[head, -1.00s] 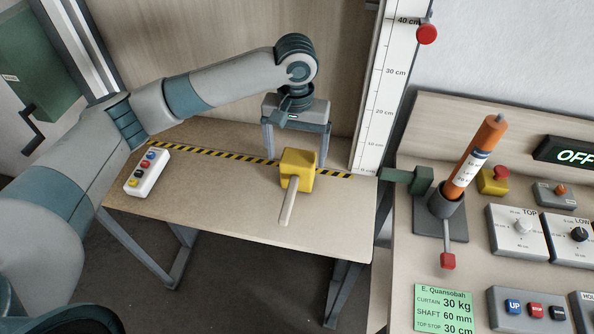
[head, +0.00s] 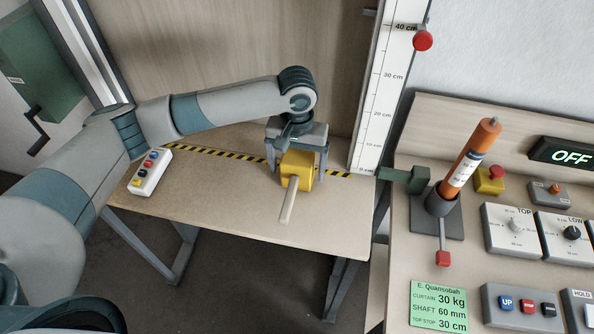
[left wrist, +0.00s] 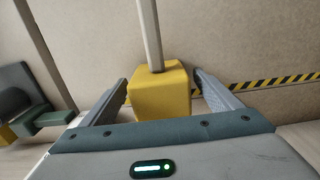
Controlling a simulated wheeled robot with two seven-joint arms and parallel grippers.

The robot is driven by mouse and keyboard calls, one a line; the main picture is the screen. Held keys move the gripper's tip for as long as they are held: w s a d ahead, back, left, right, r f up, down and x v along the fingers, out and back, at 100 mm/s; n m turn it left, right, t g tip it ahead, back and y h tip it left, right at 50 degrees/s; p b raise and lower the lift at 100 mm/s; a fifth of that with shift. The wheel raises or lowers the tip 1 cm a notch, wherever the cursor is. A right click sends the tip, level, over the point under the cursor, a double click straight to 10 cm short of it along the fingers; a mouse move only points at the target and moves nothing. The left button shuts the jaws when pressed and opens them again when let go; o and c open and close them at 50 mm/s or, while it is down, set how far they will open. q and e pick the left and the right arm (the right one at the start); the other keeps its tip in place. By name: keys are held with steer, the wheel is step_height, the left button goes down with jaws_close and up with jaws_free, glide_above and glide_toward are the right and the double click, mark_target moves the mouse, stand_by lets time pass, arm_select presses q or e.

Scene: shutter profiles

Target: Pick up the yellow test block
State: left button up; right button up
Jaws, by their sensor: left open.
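The yellow test block (head: 297,171) sits on the wooden table near the striped line, with a pale stick-like handle (head: 287,206) pointing toward the front edge. My left gripper (head: 296,172) is open and lowered over the block, with one finger on each side of it. In the left wrist view the block (left wrist: 160,92) stands between the two spread fingers, with small gaps at its sides. The block's far face is hidden in the head view. My right gripper is not in view.
A push-button box (head: 150,172) lies on the table's left. The ruled scale (head: 382,95) rises at the back right. A control desk (head: 400,300) with an orange cylinder (head: 471,157) stands at the right. The table's front half (head: 220,205) is mostly clear.

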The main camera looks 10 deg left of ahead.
arm_select(q)
steer(key=shift+c, duration=0.3)
steer(key=c, duration=1.1)
steer(key=shift+r, duration=0.1)
steer(key=shift+r, duration=0.45)
step_height(320, 180, up, 9)
steer(key=b, duration=0.3)
